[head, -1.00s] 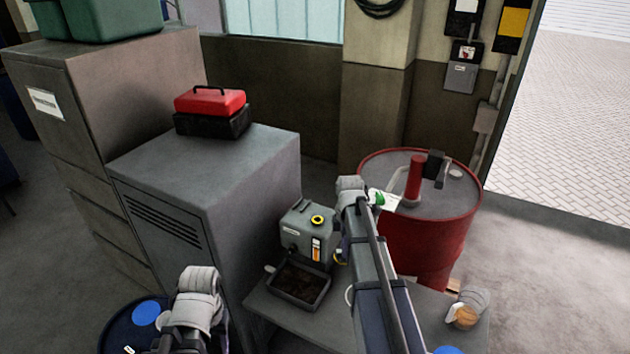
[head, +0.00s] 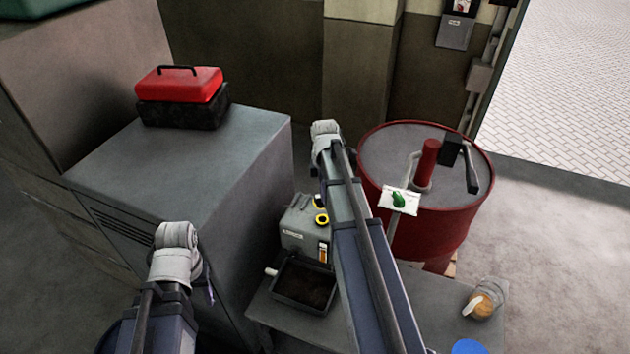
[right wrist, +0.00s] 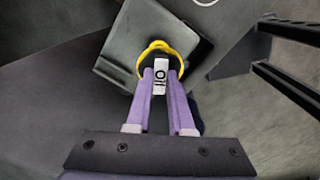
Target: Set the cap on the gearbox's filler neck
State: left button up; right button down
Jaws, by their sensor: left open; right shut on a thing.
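The gearbox (head: 296,240) is a grey box on the low bench, with a yellow-ringed filler neck (head: 321,219) on its top. My right gripper (right wrist: 160,73) is shut on the cap (right wrist: 160,84), whose grip bears a white "Oil" label. In the right wrist view a yellow ring shows around the fingertips, over the gearbox's grey top. Whether cap and neck touch I cannot tell. My left gripper (head: 209,292) is at lower left, away from the gearbox, its fingers mostly hidden.
A dark tray (head: 304,286) sits before the gearbox on the bench (head: 415,300). A jar (head: 485,299) stands at the bench's right. A red drum (head: 430,220) with a pump stands behind. A grey cabinet (head: 200,175) with a red toolbox (head: 180,85) rises at left.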

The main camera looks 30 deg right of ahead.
jog(key=shift+w, duration=0.15)
jog(key=shift+f, duration=0.2)
notch_tip(320, 180, down, 7)
jog(key=b, duration=0.7)
jog(key=shift+r, duration=0.15)
jog(key=shift+f+b, duration=0.45)
jog(key=shift+b, duration=0.05)
dwell(0.4)
dwell(0.4)
jog(key=c, duration=0.7)
grip_release()
notch_tip(320, 180, up, 8)
jog(key=p, duration=0.8)
jog(key=shift+f, duration=0.1)
